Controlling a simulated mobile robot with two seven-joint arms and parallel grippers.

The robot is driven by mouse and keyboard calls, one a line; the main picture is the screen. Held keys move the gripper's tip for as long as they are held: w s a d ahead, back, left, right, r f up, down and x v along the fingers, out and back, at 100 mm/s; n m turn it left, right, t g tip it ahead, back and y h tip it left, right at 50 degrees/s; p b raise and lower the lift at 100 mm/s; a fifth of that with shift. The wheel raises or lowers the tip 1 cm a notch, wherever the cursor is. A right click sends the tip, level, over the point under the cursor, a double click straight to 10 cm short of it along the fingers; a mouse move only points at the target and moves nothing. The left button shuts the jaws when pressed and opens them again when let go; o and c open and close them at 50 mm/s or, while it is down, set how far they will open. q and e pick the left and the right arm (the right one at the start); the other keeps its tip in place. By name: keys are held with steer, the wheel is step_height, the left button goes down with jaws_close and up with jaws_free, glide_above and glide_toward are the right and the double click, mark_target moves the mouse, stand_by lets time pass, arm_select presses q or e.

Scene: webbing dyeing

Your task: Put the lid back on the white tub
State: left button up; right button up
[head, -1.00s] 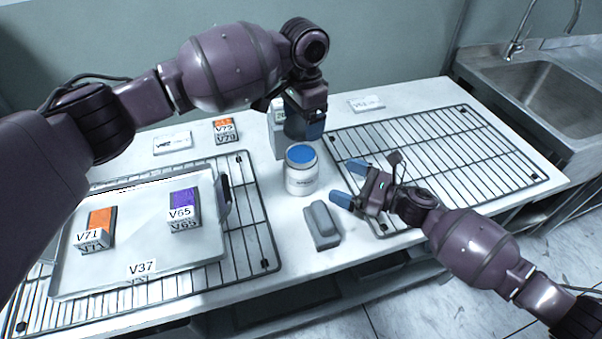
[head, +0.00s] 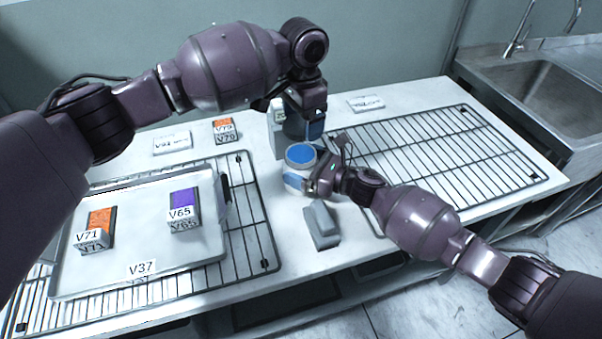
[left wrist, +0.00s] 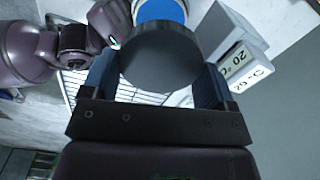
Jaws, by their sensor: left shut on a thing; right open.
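The white tub (head: 297,168) stands open on the table, its blue contents facing up; it also shows at the top of the left wrist view (left wrist: 162,12). My left gripper (head: 304,130) is above and just behind the tub. It is shut on the dark round lid (left wrist: 160,58), which sits between its fingers (left wrist: 155,85) in the left wrist view. In the head view the arm mostly hides the lid. My right gripper (head: 302,182) is open at the tub's front right, with a blue fingertip in front of its wall. Whether it touches the tub is unclear.
A grey block (head: 321,226) lies just in front of the tub. A pale box with a display (left wrist: 245,68) stands behind it. A wire rack (head: 440,150) is at right; a tray (head: 150,276) with labelled swatches lies on another rack at left. A sink is far right.

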mark_target(302, 153)
steer(key=shift+c, duration=0.5)
steer(key=c, duration=0.9)
arm_select(q)
steer(key=shift+f, duration=2.5)
steer(key=shift+f, duration=0.1)
steer(key=shift+f, duration=0.8)
steer(key=shift+f, duration=0.5)
